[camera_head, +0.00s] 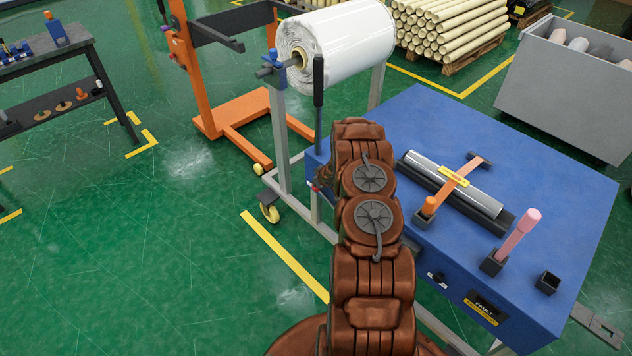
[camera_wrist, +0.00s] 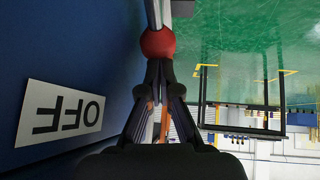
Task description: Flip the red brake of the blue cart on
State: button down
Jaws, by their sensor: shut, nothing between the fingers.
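The blue cart (camera_head: 440,120) stands at centre right in the head view. Its blue side wall (camera_wrist: 50,50) fills the left of the wrist view and carries a white OFF label (camera_wrist: 62,115), seen upside down. The brake has a red ball knob (camera_wrist: 158,42) on a pale metal rod that runs up out of the wrist picture. My gripper (camera_wrist: 158,66) is shut and empty, its fingertips right at the knob. I cannot tell whether they touch it. In the head view my brown arm hides most of the gripper and brake at the cart's left side.
On the cart top lie a silver roll (camera_head: 455,183) and a pink-handled lever (camera_head: 517,234). A white wrapped roll (camera_head: 345,45) on a grey wheeled frame stands behind the arm. An orange lifter (camera_head: 235,112) stands behind left. Green floor (camera_head: 150,240) is clear at left.

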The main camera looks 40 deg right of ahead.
jog(key=shift+a, duration=0.1)
dwell(0.5)
jog(key=shift+w+r, duration=0.1)
jog(key=shift+r, duration=0.05)
notch_tip(320, 180, up, 9)
jog(key=s+a+p, duration=0.1)
jog(key=s+p, duration=0.1)
jog(key=shift+r+p, duration=0.2)
jog(key=shift+p, duration=0.1)
jog(key=shift+s+a, duration=0.1)
